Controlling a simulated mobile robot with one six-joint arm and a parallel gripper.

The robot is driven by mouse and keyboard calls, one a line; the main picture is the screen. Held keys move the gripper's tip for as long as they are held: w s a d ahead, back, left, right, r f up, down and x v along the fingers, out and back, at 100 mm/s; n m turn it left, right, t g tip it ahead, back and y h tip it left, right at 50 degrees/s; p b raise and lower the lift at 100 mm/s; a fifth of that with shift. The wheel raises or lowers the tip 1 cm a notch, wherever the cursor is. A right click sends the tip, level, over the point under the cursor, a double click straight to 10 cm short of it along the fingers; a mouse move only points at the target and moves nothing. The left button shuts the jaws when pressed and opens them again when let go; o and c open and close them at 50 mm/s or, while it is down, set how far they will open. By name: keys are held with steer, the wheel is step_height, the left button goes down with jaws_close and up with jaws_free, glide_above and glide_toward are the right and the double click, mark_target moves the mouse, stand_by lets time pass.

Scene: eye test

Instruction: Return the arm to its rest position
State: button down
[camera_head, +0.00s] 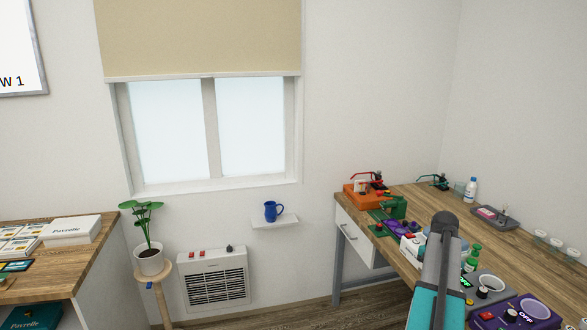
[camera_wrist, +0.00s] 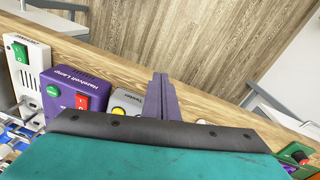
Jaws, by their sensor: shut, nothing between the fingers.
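My arm (camera_head: 440,265) rises in front of the right workbench in the head view, with a grey link and a teal part at the bottom edge. My gripper is not clearly seen there. In the wrist view my gripper (camera_wrist: 160,80) shows as two purple fingers pressed together, with nothing between them. The dark bar and teal body behind them fill the lower part of that view. The fingers point over the wooden bench edge, beside a small box with a yellow knob (camera_wrist: 121,112); whether they touch it cannot be told.
A purple lamp box (camera_wrist: 74,92) and a white box with a green switch (camera_wrist: 22,60) stand left of my fingers. The workbench (camera_head: 408,195) carries several devices and bottles. A plant (camera_head: 148,258), heater (camera_head: 214,283) and blue mug (camera_head: 272,211) are left of it.

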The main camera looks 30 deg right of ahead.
steer(key=w+a+f+n+g+y, duration=0.1)
steer(key=w+a+f+n, duration=0.1)
steer(key=w+a+f, duration=0.4)
steer(key=w+a+f+n+b, duration=0.1)
steer(key=a+f, duration=0.7)
steer(key=a, duration=0.3)
steer(key=w+a+f+n+g+y, duration=0.1)
steer(key=w+a+f+n, duration=0.1)
steer(key=w+a+f, duration=0.4)
steer(key=s+a+f+n+g+b, duration=0.1)
steer(key=s+a+f+n, duration=0.15)
steer(key=a+f, duration=0.5)
steer(key=s+a+f+n+g, duration=0.1)
steer(key=s+a+f+n, duration=0.3)
steer(key=a, duration=0.7)
steer(key=s+a+f+n+g+h+b, duration=0.1)
steer(key=s+a+f+n, duration=0.6)
steer(key=s+a+f, duration=0.6)
steer(key=shift+s+a+f, duration=0.4)
steer(key=shift+s+a, duration=1.4)
steer(key=shift+s, duration=0.25)
